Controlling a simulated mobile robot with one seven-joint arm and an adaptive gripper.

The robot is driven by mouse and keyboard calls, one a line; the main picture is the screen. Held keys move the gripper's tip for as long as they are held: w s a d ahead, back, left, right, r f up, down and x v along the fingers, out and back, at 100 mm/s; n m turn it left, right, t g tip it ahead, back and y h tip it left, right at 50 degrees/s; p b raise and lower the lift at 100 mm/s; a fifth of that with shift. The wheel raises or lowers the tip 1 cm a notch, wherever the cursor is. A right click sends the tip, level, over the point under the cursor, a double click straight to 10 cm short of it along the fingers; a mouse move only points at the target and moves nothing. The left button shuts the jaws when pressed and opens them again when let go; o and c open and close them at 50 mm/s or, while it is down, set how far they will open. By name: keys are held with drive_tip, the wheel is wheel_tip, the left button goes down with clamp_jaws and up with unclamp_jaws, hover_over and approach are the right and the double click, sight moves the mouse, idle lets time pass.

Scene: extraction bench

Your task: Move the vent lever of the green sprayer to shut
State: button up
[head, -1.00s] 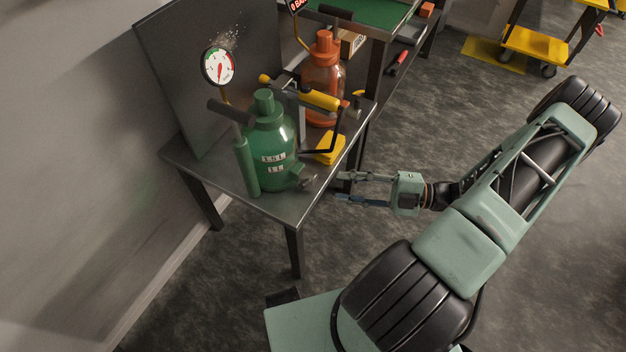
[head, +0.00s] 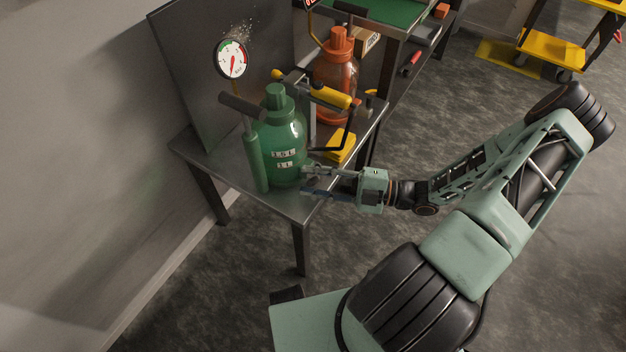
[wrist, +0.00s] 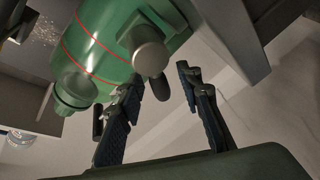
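The green sprayer (head: 277,150) stands on the metal bench, with its pump and T-handle (head: 243,107) at its left. In the wrist view its green body (wrist: 105,45) fills the upper left, with a round metal fitting (wrist: 150,56) facing me. A dark stubby lever (wrist: 160,88) projects just below that fitting. My gripper (head: 306,182) is at the sprayer's lower right side and covers the fitting in the head view. In the wrist view my gripper (wrist: 161,79) is open, its fingertips on either side of the lever. I cannot tell whether either finger touches it.
An orange sprayer (head: 335,80), a yellow-handled tool (head: 330,97) and a yellow block (head: 341,147) are close behind and to the right. The bench's front edge lies below my gripper; the floor there is clear.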

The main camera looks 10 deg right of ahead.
drive_tip(key=shift+c, duration=0.5)
clamp_jaws()
drive_tip(key=shift+w+d+r+m+t+y+b, duration=0.1)
drive_tip(key=shift+m+t+y+b, duration=0.05)
drive_tip(key=shift+m+b, duration=0.35)
drive_tip(key=shift+w+d+r+m+t+y+b, duration=0.15)
drive_tip(key=shift+m+b, duration=0.15)
drive_tip(key=shift+m, duration=0.3)
drive_tip(key=m, duration=0.1)
drive_tip(key=m+b, duration=0.1)
drive_tip(key=m+t, duration=0.1)
drive_tip(key=shift+w+d+r+m+y+b, duration=0.25)
drive_tip(key=shift+w+r+m+y+b, duration=0.05)
drive_tip(key=shift+y+b, duration=0.1)
drive_tip(key=m, duration=0.1)
drive_tip(key=m+t, duration=0.1)
drive_tip(key=d+m+t+b, duration=0.1)
drive_tip(key=m, duration=0.1)
drive_tip(key=shift+w+r, duration=0.3)
drive_tip(key=shift+w, duration=0.1)
drive_tip(key=shift+w+d+r+m+t+b, duration=0.1)
drive_tip(key=shift+m+t, duration=0.15)
drive_tip(key=shift+m, duration=0.4)
drive_tip(key=shift+w+d+m+t+b, duration=0.1)
drive_tip(key=shift+w+m+t+b, duration=0.1)
drive_tip(key=shift+m, duration=0.4)
drive_tip(key=shift+w+d+r+m+t+b, duration=0.1)
drive_tip(key=shift+m+t, duration=0.15)
drive_tip(key=shift+m, duration=0.4)
